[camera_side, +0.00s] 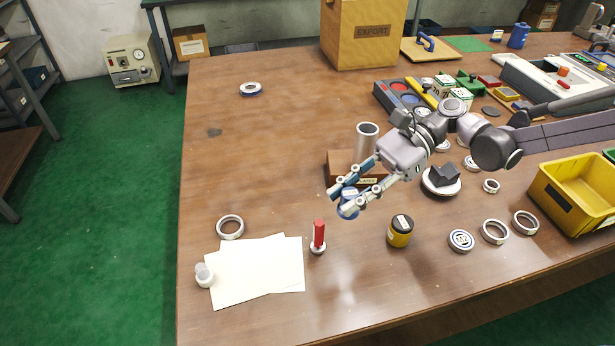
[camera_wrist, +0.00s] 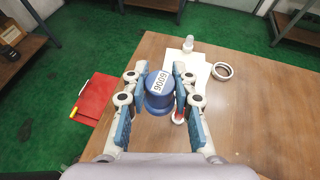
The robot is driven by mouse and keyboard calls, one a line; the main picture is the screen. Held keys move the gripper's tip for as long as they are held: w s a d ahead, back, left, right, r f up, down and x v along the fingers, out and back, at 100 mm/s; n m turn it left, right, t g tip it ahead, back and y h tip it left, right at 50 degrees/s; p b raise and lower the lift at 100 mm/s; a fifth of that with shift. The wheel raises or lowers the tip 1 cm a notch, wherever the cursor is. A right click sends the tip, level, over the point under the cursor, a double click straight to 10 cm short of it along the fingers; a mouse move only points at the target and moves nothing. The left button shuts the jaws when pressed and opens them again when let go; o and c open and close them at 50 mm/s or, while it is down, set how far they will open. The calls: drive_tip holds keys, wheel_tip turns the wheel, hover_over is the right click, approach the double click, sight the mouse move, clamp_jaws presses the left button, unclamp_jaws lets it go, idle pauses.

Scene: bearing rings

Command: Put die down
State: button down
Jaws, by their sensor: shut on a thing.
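The die is a blue cylinder (camera_wrist: 158,102) with a white label printed with a number. My gripper (camera_side: 342,200) is shut on it, with one blue-padded finger on each side in the wrist view. In the side view the die (camera_side: 348,207) is partly hidden by the fingers and appears held above the wooden table (camera_side: 265,130). The gap beneath it is hard to judge. A brown block with a label (camera_side: 342,165) stands behind the gripper, partly hidden by it.
A red-handled stamp (camera_side: 318,235), white sheets (camera_side: 258,275), a white bottle (camera_side: 204,275) and a ring (camera_side: 230,227) lie front left. A yellow-black jar (camera_side: 400,232) stands right of the die. Several rings and a yellow bin (camera_side: 580,200) are further right.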

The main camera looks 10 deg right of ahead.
drive_tip(key=w+a+m+t, duration=0.4)
drive_tip(key=w+t, duration=0.1)
drive_tip(key=w, duration=0.5)
drive_tip(key=w+a+m+t, duration=0.4)
drive_tip(key=w, duration=0.6)
drive_tip(key=shift+h, duration=0.4)
wheel_tip(320, 180, down, 16)
drive_tip(key=shift+r, duration=0.25)
drive_tip(key=shift+f, duration=0.1)
drive_tip(key=c, duration=1.1)
unclamp_jaws()
